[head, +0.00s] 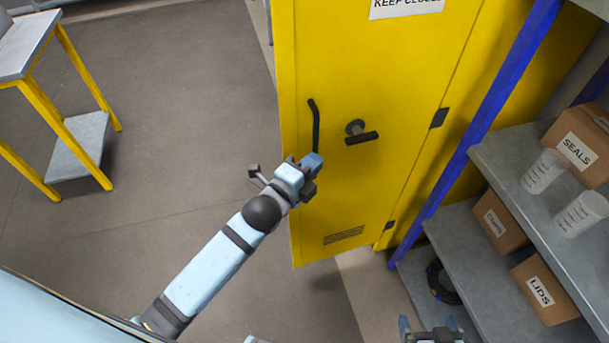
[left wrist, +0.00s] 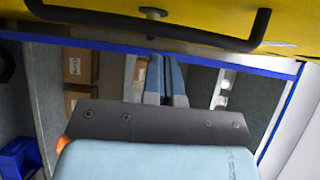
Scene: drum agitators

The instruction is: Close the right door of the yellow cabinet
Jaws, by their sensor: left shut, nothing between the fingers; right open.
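The yellow cabinet door (head: 390,85) stands upright in the middle of the head view, its labelled face towards me and dark hinges along its right edge. It carries a black vertical bar handle (head: 316,125) and a dark latch knob (head: 360,133). My left gripper (head: 314,161) is shut and empty, close to the handle's lower end. In the left wrist view, the handle (left wrist: 150,28) crosses above the shut fingers (left wrist: 165,78), not between them. I cannot tell whether they touch the door. My right gripper (head: 430,328) is open and empty at the bottom edge.
A blue-framed shelf (head: 500,95) stands close on the right with labelled boxes (head: 575,145) and clear cups (head: 582,213). A yellow-legged table (head: 25,45) is at the upper left. The grey floor (head: 185,125) left of the door is clear.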

